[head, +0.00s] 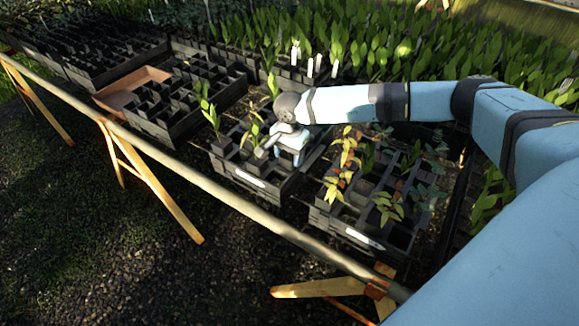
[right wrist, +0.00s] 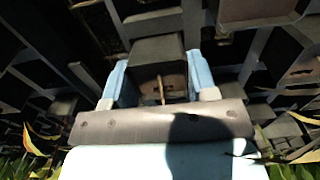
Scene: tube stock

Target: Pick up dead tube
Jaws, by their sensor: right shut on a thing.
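The dead tube (right wrist: 158,50) is a dark square pot with a bare brown stem, seen in the right wrist view. My right gripper (right wrist: 158,84) is shut on it, one blue finger on each side. In the head view my right gripper (head: 281,145) is low over the middle tray (head: 250,181); the tube cannot be made out clearly there. Whether the tube is clear of the tray's cells cannot be told. My left gripper is not in view.
A tray with yellowing and green seedlings (head: 347,236) stands to the right. Another dark tray (head: 168,129) and a terracotta-coloured container (head: 124,95) stand to the left. Dense green plants (head: 420,45) fill the back. A bench rail (head: 220,197) runs along the front.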

